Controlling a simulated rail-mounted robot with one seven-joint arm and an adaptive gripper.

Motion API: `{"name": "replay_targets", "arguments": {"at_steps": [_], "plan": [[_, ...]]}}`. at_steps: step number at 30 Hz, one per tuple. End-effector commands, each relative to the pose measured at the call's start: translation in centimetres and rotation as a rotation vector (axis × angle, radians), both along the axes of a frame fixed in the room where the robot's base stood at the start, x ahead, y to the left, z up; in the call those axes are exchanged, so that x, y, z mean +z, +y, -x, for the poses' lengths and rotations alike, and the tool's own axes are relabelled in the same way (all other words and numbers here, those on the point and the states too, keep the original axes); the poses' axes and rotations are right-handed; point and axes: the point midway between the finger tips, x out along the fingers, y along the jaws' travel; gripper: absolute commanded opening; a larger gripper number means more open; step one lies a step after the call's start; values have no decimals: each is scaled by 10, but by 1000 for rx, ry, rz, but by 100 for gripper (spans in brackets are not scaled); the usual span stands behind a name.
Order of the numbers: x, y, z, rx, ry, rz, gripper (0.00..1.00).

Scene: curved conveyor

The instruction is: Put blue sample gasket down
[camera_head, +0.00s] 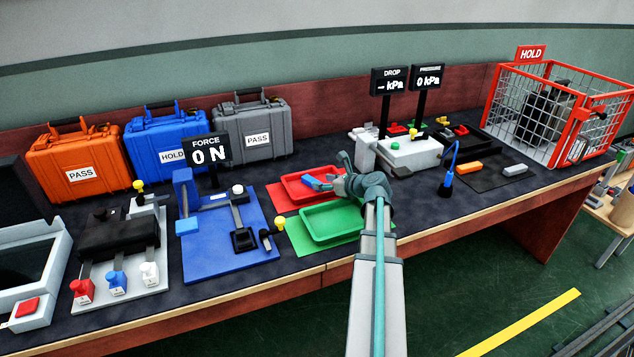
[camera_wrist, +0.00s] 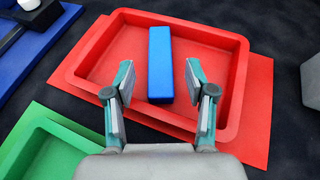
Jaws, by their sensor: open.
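The blue sample gasket (camera_wrist: 160,65) is a plain blue bar in the red tray (camera_wrist: 88,72) in the wrist view. My gripper (camera_wrist: 160,85) is open in the wrist view, with one finger on each side of the gasket's near end and visible gaps between. The red tray (camera_head: 285,185) sits on a red mat. I cannot tell whether the gasket rests fully on the tray floor.
A green tray (camera_head: 335,238) lies right in front of the red tray. A blue force fixture (camera_head: 225,255) stands to the left, with its knob lever (camera_head: 279,224) near the green tray. A pressure test unit (camera_head: 412,155) stands to the right.

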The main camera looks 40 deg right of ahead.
Motion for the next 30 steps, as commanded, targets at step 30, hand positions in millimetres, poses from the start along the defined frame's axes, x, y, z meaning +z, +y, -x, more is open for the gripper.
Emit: {"name": "replay_targets", "arguments": {"at_steps": [30], "plan": [[28,-3,60,5,0,0,55]]}}
